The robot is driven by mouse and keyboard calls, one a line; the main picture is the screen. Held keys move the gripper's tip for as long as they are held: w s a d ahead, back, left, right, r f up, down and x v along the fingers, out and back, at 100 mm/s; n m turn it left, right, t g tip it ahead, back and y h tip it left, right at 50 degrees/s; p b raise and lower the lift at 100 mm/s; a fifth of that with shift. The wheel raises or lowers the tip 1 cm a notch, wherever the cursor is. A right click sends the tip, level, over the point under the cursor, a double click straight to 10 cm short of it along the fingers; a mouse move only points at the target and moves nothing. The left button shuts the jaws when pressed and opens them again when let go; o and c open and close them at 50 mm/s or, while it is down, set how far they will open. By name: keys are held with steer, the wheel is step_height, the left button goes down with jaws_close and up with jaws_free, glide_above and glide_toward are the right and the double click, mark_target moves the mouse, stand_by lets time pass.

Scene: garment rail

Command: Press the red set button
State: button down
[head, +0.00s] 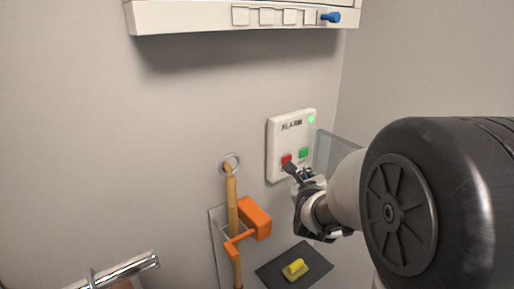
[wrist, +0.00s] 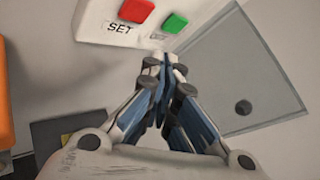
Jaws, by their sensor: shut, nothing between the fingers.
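The white alarm panel (head: 285,135) is mounted on the wall, with a lit green light (head: 311,119) at its top right. The red set button (head: 286,159) is at its lower left, beside a green button (head: 303,153). In the wrist view, the red button (wrist: 136,10) sits above the "SET" label, with the green button (wrist: 175,23) to its right. My gripper (head: 290,166) is shut and empty. In the head view its tips overlap the panel's lower part, close to the red button. In the wrist view the fingertips (wrist: 164,62) lie below the two buttons; contact cannot be told.
An orange bracket (head: 255,217) and a wooden handle (head: 232,200) hang left of the panel. A yellow handle (head: 295,269) on a dark plate is below. A grey plate (wrist: 240,75) lies right of the fingers. A white rail unit (head: 200,16) is above.

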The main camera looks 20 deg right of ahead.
steer(key=shift+w+a, duration=0.25)
steer(key=shift+w, duration=0.4)
steer(key=shift+w+a, duration=0.25)
steer(key=shift+w, duration=0.4)
steer(key=shift+w+a, duration=0.25)
steer(key=shift+w, duration=0.4)
steer(key=shift+w+a+b, duration=0.15)
steer(key=shift+w+b, duration=0.25)
steer(key=shift+b, duration=0.2)
steer(key=shift+w+a, duration=0.1)
steer(key=shift+w, duration=0.25)
stand_by(0.3)
steer(key=shift+s+b, duration=0.15)
steer(key=shift+b, duration=0.35)
steer(key=shift+s+d+b, duration=0.25)
steer(key=shift+s+b, duration=0.4)
